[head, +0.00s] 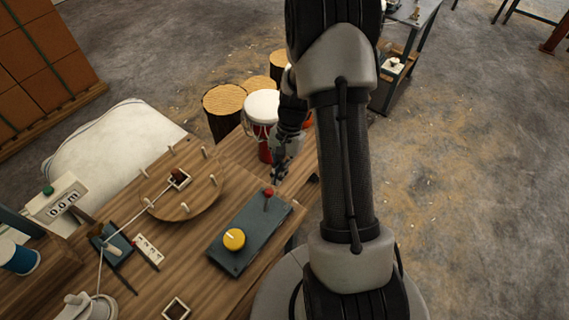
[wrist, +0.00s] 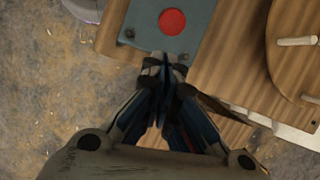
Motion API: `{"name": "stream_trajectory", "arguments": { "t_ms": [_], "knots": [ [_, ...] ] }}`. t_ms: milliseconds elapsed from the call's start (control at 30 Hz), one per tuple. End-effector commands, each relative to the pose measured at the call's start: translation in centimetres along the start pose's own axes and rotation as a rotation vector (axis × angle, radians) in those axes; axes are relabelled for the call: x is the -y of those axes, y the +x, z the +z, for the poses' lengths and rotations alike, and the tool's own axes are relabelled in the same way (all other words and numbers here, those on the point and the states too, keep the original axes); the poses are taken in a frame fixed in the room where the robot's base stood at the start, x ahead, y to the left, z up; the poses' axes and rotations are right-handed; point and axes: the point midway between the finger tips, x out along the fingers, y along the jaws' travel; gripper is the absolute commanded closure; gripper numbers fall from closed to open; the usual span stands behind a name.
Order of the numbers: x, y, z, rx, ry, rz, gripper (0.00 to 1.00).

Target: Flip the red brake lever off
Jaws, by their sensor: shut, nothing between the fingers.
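The red brake lever (head: 268,192) has a round red knob and stands on the dark grey-blue control plate (head: 227,255) on the wooden bench. In the wrist view its red knob (wrist: 172,21) shows from above, on the plate (wrist: 193,12), just beyond my fingertips. My gripper (head: 277,178) is shut and empty, pointing down near the end of the plate where the lever stands. In the wrist view the closed fingertips (wrist: 165,68) are at the plate's edge, apart from the knob in the picture. The lever's tilt is hard to tell.
A yellow knob (head: 234,239) sits on the same plate. A round wooden turntable (head: 182,194) with pegs lies left of it. A red drum with a white head (head: 261,108) stands behind my gripper. A counter box (head: 57,199) is at the far left.

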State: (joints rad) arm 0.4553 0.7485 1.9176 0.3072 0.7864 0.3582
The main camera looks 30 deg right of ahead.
Motion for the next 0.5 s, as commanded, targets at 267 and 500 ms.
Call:
{"name": "stream_trajectory", "arguments": {
  "t_ms": [267,500],
  "knots": [
    [-0.03,0.27,1.18,0.0,0.001,0.0,1.0],
    [-0.02,0.24,1.18,-0.001,0.001,0.0,1.0]
  ]
}}
